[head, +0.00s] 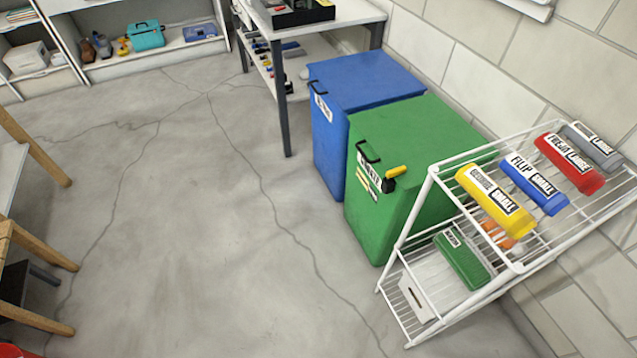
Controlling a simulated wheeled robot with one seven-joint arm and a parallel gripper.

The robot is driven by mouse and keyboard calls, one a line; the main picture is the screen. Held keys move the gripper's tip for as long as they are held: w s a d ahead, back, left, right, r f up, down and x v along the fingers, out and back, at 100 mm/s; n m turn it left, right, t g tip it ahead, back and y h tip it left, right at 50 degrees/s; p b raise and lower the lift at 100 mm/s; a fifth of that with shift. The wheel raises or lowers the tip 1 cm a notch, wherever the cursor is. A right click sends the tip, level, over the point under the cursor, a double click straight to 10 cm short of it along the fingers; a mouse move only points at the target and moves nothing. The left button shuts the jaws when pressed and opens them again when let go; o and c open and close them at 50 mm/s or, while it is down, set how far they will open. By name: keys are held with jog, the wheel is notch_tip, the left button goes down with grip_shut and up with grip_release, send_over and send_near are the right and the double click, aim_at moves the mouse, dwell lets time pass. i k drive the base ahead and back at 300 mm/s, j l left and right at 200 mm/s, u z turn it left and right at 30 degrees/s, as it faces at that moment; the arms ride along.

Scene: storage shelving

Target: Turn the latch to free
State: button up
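A latch with a yellow lever (397,172) and a small black base is on the front of the green bin (400,215), near its upper right corner. The lever points to the right and slightly up in the picture. A black handle (367,154) and a white label are left of the latch on the same front. The lid of the green bin looks closed. My gripper is not in view.
A blue bin (330,140) with a black handle stands behind the green one. A white wire rack (410,230) with coloured labelled cases is close on the right. A table (287,120) stands behind the bins. Wooden legs (35,245) are at the left. The middle floor is clear.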

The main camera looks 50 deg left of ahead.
aim_at(401, 170)
jog(key=u, duration=1.1)
